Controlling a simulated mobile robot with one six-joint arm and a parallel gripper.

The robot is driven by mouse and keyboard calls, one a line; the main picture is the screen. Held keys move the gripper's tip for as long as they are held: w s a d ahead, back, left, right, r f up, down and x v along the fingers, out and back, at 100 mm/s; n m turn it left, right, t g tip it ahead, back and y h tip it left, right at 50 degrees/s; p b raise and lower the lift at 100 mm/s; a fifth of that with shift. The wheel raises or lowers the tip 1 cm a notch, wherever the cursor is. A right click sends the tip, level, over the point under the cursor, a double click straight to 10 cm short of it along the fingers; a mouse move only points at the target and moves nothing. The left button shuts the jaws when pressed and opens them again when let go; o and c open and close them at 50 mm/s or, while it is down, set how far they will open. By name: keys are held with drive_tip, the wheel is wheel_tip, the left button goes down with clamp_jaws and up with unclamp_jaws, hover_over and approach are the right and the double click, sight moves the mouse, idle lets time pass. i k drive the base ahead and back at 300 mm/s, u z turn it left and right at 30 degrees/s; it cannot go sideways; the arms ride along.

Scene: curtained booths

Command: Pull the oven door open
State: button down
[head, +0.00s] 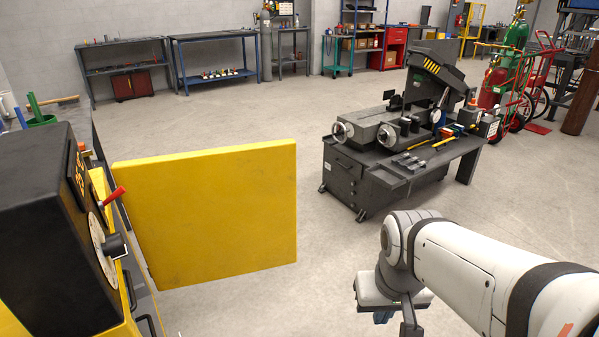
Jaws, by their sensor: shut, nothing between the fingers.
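The oven (40,220) stands at the left edge, a black and yellow body with a round dial and a red-handled lever on its front. Its yellow door (210,215) stands swung out wide from the front, showing a large flat face. The oven's inside is hidden from this angle. My gripper (396,318) is at the bottom, right of the door and clear of it, partly cut off by the frame edge. It is shut and empty, and touches nothing that I can see.
A dark lathe on a bench (400,150) stands beyond my arm. A workbench (88,140) runs behind the oven. Shelving tables, a red cabinet (393,45) and gas cylinders on a cart (505,75) line the back. The floor between door and lathe is clear.

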sight(200, 216)
drive_tip(key=u, duration=0.05)
drive_tip(key=i, duration=1)
drive_tip(key=z, duration=0.1)
